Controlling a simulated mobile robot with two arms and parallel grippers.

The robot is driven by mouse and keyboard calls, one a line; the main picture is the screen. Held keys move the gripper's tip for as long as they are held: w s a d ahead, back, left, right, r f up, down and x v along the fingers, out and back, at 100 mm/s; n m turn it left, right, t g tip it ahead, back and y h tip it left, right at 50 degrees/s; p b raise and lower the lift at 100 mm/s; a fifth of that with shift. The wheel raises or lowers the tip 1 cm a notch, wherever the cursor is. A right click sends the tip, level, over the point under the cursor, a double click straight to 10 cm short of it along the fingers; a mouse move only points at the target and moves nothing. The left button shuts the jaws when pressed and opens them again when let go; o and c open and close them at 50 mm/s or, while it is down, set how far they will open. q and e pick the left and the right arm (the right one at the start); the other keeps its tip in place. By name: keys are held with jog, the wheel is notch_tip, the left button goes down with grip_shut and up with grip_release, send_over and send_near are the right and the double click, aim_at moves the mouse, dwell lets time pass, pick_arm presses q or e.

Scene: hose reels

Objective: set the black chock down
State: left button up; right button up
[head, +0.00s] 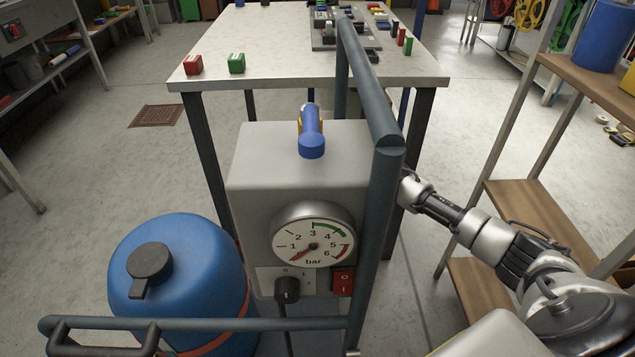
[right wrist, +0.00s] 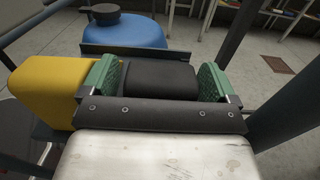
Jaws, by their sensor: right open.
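The black chock (right wrist: 160,84) is a dark, rounded block in the right wrist view. It sits between the two green-padded fingers of my right gripper (right wrist: 157,72), which is open. A narrow gap shows between the chock and the right-hand pad; at the left-hand pad I cannot tell whether they touch. The underside of the chock is hidden. In the head view my right arm reaches in from the right, and its gripper is hidden behind the grey gauge box (head: 250,180) and its pipe frame. My left gripper is not in view.
A yellow block (right wrist: 42,90) stands close beside the left-hand finger. A dark ledge (right wrist: 180,53) lies beyond the chock, with a blue tank (right wrist: 125,32) behind it. The tube frame (head: 372,110) rises near my right arm. A table (head: 270,45) stands ahead; wooden shelves (head: 530,205) are at right.

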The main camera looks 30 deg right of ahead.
jog(key=v, duration=1.2)
jog(key=shift+r, duration=0.15)
